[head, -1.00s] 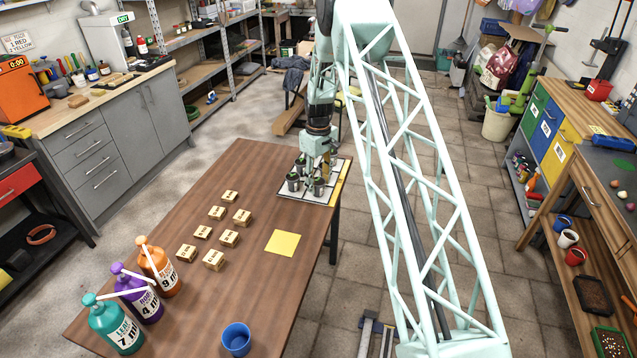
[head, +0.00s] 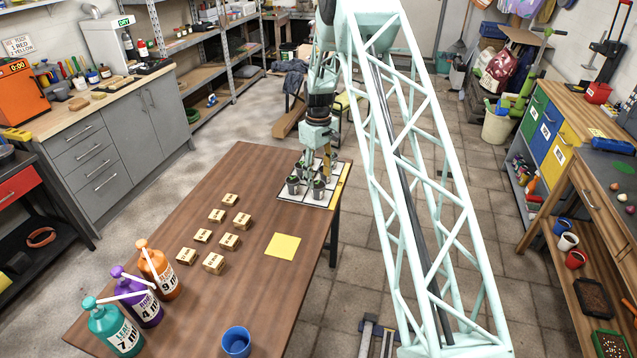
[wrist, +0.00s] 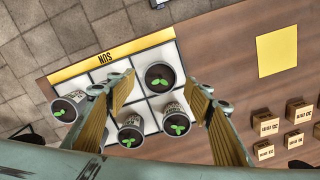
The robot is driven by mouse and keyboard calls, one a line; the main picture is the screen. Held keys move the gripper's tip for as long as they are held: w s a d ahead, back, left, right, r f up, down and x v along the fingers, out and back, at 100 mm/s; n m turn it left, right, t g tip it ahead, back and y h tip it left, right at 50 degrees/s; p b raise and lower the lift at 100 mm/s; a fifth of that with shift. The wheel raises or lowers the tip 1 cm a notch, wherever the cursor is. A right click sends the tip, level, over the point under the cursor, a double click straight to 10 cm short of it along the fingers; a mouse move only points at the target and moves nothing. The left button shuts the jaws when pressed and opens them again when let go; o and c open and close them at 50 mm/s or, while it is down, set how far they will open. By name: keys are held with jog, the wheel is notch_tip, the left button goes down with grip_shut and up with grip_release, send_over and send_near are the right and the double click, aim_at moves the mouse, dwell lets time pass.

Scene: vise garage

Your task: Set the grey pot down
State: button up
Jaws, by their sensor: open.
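Several grey pots with green seedlings stand on a white gridded tray (head: 318,203) at the far end of the wooden table. The tray has a yellow strip along one edge, which reads "SUN" in the wrist view. My gripper (wrist: 160,88) is open above the tray. In the wrist view one grey pot (wrist: 160,76) shows between the fingers, upright in a cell near the yellow strip, apart from both. Two more pots (wrist: 130,131) stand side by side nearer the palm. Another pot (wrist: 68,106) is at the left, beyond the left finger. The fingers hide some cells.
Several small labelled wooden blocks (head: 229,241) and a yellow square (head: 283,245) lie on the table. Three pump bottles (head: 159,269) and a blue cup (head: 236,341) are at its near end. The table's right edge is close to the tray.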

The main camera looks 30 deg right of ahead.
aim_at(318, 185)
notch_tip(318, 185, up, 8)
jog(key=shift+f, duration=0.25)
jog(key=shift+r, duration=0.1)
dwell(0.7)
